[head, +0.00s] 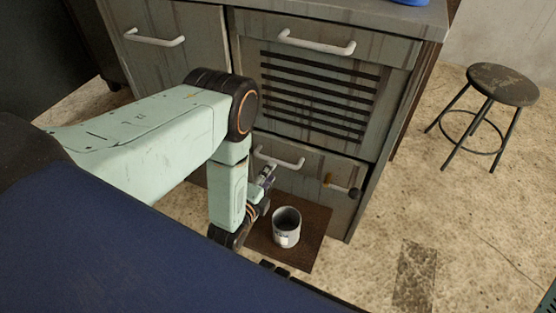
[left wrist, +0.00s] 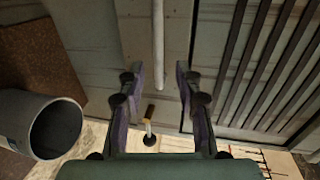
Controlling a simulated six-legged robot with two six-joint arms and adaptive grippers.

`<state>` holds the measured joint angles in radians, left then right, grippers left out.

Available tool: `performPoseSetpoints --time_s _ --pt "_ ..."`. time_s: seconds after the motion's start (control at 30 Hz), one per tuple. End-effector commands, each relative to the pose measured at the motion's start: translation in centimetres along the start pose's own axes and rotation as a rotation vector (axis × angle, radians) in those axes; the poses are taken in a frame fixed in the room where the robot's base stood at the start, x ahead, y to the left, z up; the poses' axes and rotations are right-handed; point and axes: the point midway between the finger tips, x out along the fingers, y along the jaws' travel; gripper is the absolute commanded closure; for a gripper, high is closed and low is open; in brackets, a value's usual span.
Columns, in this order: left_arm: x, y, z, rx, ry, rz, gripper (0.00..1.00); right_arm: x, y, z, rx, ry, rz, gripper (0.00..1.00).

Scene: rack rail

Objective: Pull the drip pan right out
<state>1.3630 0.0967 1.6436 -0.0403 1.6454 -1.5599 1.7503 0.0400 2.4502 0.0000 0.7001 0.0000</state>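The drip pan appears as the low grey front (head: 312,166) at the foot of the cabinet, below the slatted panel. It looks flush with the cabinet. Its white bar handle (head: 279,157) also shows in the left wrist view (left wrist: 158,40). My left gripper (head: 265,178) is at this handle, reaching down from the left. In the left wrist view its two fingers (left wrist: 160,78) are apart, one on each side of the bar's end, with gaps on both sides. Nothing is gripped. My right gripper is not in view.
A grey mug (head: 287,235) stands on a brown mat (head: 318,232) right before the pan's front. A brass-coloured fitting with a dark end (head: 340,187) juts from the front's right side. A stool (head: 502,85) stands at right. Floor between is clear.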

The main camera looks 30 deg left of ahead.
Motion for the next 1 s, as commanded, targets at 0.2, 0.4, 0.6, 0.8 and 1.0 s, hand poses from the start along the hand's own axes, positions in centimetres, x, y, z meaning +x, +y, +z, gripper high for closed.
performPoseSetpoints --time_s 0.2,0.4,0.6,0.8,1.0 --pt "3.3 0.3 0.1 0.001 0.004 -0.003 0.66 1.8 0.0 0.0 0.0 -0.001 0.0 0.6" --pt "6.0 0.2 0.0 0.001 0.003 -0.003 0.66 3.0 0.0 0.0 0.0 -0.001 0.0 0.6" --pt "7.3 0.1 0.0 0.0 0.002 0.0 0.66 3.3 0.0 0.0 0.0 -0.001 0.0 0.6" --pt "7.4 0.0 -0.1 0.0 0.001 0.0 0.66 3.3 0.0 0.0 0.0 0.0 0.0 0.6" --pt "7.5 0.0 -0.1 0.0 0.0 0.0 0.78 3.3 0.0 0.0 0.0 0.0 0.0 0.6"
